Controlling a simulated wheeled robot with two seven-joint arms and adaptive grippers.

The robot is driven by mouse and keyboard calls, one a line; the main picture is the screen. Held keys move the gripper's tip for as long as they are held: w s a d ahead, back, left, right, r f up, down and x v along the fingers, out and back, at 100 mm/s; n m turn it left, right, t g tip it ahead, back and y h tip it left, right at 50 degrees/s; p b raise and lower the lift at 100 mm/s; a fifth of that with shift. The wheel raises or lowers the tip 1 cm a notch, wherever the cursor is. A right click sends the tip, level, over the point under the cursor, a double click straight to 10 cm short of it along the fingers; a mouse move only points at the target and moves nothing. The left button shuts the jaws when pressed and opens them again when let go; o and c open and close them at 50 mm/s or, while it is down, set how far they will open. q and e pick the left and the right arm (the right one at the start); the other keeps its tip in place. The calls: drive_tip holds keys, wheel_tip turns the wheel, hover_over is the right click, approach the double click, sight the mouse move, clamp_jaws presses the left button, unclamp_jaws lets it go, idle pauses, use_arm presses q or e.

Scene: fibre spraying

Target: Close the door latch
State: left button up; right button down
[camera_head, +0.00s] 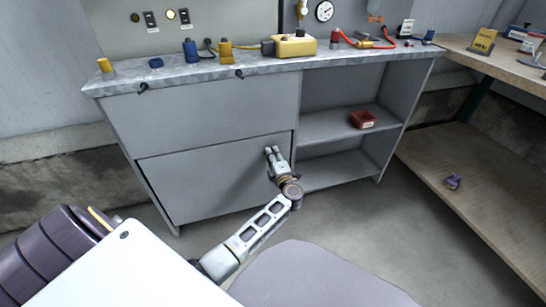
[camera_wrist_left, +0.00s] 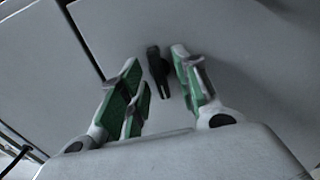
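The grey cabinet's lower door panel (camera_head: 205,178) fills the lower left front of the bench. A small black latch (camera_wrist_left: 158,72) shows on a pale grey panel in the left wrist view. My left gripper (camera_head: 272,151) is in front of the lower door near its right edge, fingers pointing at the panel. In the left wrist view my left gripper (camera_wrist_left: 156,62) is open, with its green-padded fingers on both sides of the latch. I see no clear contact with it. In the head view the latch is not discernible at the gripper. My right gripper is not in view.
The benchtop (camera_head: 175,72) holds a yellow box (camera_head: 295,46), connectors and a red hose. A wooden table (camera_head: 480,190) stands at right. Black hooks (camera_head: 142,87) hang at the bench edge.

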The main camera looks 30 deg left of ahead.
use_arm(q)
drive_tip(key=v, duration=0.7)
drive_tip(key=shift+s+d, duration=0.15)
drive_tip(key=shift+d, duration=0.05)
drive_tip(key=shift+p, duration=0.3)
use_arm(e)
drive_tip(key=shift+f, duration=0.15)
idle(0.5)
